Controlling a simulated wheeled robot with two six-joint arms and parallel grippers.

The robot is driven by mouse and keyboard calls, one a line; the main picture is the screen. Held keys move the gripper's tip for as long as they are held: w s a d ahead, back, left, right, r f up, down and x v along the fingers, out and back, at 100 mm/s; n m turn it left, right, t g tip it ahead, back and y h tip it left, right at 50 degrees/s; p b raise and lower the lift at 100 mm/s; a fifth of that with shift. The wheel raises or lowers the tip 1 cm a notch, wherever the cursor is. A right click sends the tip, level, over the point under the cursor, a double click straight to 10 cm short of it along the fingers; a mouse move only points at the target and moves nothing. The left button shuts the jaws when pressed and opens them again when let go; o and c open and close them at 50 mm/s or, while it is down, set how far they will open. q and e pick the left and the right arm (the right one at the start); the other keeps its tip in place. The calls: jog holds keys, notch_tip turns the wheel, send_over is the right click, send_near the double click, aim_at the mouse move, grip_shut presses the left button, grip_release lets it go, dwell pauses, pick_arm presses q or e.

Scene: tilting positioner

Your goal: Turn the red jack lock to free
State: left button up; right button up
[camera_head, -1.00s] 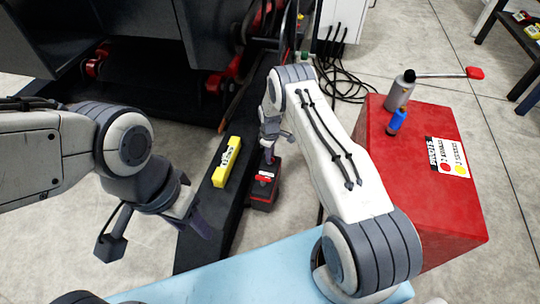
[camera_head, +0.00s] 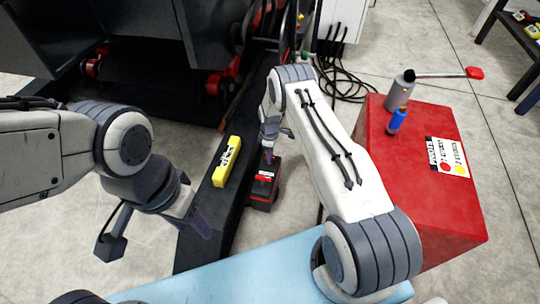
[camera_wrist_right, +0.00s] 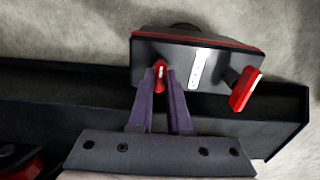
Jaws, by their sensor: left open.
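A black box with red trim (camera_wrist_right: 215,72) shows in the right wrist view, with a white label strip on its face. The red jack lock (camera_wrist_right: 160,75), a small red handle with a white stripe, stands on that face. My right gripper (camera_wrist_right: 161,78) has its two purple fingers closed on both sides of it. A larger red lever (camera_wrist_right: 245,90) sits to the right on the same face, apart from the fingers. In the head view the box (camera_head: 264,188) is below my right gripper (camera_head: 268,150), which hides the lock. My left gripper (camera_head: 192,218) is open and empty.
A yellow block (camera_head: 226,161) lies on the dark beam (camera_head: 205,215) left of the box. A red cabinet (camera_head: 430,210) on the right bears a grey bottle (camera_head: 399,92), a blue bottle (camera_head: 397,121) and a red-ended rod (camera_head: 474,72). Cables (camera_head: 343,85) lie behind.

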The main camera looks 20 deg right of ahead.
jog(key=o, duration=0.4)
jog(key=shift+r, duration=0.15)
notch_tip(320, 180, up, 10)
jog(key=p, duration=0.4)
jog(key=shift+r, duration=0.15)
